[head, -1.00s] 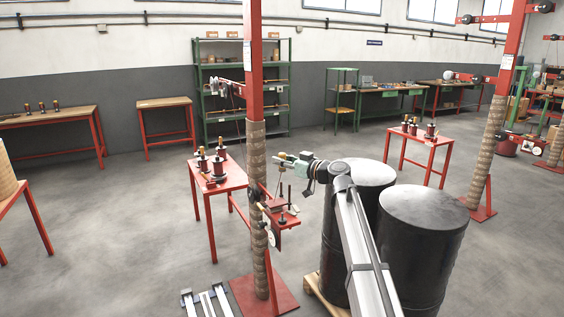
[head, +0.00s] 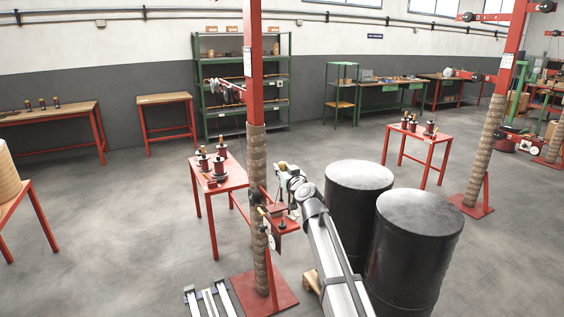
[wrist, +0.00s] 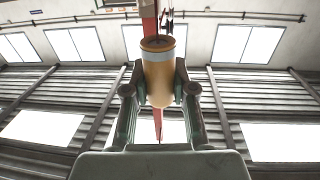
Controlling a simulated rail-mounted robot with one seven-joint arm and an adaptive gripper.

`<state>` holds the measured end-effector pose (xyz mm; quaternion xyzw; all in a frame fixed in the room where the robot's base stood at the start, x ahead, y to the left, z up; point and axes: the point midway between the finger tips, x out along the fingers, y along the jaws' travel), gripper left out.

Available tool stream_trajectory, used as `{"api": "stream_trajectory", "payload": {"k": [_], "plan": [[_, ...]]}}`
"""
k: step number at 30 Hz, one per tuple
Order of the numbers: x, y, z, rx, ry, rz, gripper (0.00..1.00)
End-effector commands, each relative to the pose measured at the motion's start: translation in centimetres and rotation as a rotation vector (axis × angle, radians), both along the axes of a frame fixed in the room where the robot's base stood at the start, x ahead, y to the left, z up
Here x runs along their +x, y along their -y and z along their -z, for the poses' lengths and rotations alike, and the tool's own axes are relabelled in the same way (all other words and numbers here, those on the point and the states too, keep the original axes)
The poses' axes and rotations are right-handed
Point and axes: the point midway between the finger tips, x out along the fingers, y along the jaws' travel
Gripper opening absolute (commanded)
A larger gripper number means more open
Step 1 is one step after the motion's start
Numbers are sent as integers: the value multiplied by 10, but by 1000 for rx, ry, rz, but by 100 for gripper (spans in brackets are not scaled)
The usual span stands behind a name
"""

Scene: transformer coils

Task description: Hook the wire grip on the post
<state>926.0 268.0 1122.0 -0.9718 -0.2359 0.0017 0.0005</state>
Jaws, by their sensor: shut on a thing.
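My gripper (wrist: 160,95) is shut on a tan-orange cylinder with a dark top end, which looks like the handle of the wire grip (wrist: 159,70). The cylinder sits between both fingers, and any hook or wire on it cannot be made out. In the head view my gripper (head: 282,168) is small, close to the right side of the red post (head: 253,75), whose lower part is wrapped in rope. Whether it touches the post cannot be told. The post also shows behind the cylinder in the wrist view (wrist: 149,12).
A bracket with small pulleys (head: 226,91) is on the post's left side. A small red table (head: 233,184) with coils stands left of the post, and a red shelf (head: 289,222) is low on its right. Two black drums (head: 415,255) stand close right of my arm.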

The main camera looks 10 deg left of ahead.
Motion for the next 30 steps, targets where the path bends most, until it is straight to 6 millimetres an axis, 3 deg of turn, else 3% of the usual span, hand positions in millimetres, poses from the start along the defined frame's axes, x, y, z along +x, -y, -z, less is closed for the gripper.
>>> {"api": "stream_trajectory", "payload": {"k": [30], "plan": [[-2,-1,-6,-1,3,175,0]]}}
